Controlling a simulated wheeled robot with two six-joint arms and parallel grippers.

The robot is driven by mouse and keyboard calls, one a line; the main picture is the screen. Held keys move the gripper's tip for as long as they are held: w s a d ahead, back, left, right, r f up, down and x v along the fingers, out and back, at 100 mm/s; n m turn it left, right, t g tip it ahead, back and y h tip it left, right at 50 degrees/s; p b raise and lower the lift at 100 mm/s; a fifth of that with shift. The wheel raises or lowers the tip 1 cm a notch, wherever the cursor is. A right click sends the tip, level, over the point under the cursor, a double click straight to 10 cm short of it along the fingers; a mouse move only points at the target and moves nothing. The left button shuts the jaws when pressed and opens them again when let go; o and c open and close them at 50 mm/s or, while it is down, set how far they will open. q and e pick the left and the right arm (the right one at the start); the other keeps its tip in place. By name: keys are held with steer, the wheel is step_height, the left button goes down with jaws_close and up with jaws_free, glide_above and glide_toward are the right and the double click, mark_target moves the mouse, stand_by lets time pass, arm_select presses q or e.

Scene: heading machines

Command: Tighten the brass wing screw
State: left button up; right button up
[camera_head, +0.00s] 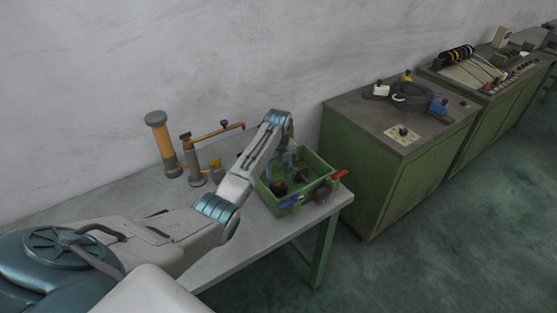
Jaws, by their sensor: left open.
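On the grey workbench (132,192) a metal stand (192,165) carries a brass-coloured bar (217,132) with a small dark knob (224,124) on it. A small yellow-brass piece (216,166) sits low beside the stand, partly behind my left arm. I cannot tell for certain which small part is the wing screw. My left arm reaches across the bench and bends down, with the left gripper (287,164) over the green crate (325,186), to the right of the stand. The gripper is open; its fingertips are small and hard to make out. My right gripper is out of view.
The crate holds dark, red and blue-handled items. A grey-capped brass cylinder (163,145) stands left of the stand, near the wall. Green cabinets (385,175) with cables and tools stand to the right, past a floor gap. The bench's back left is clear.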

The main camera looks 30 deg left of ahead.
arm_select(q)
step_height(320, 180, up, 7)
steer(key=b, duration=0.1)
steer(key=shift+f+b, duration=0.15)
steer(key=shift+b, duration=0.25)
steer(key=shift+f, duration=0.1)
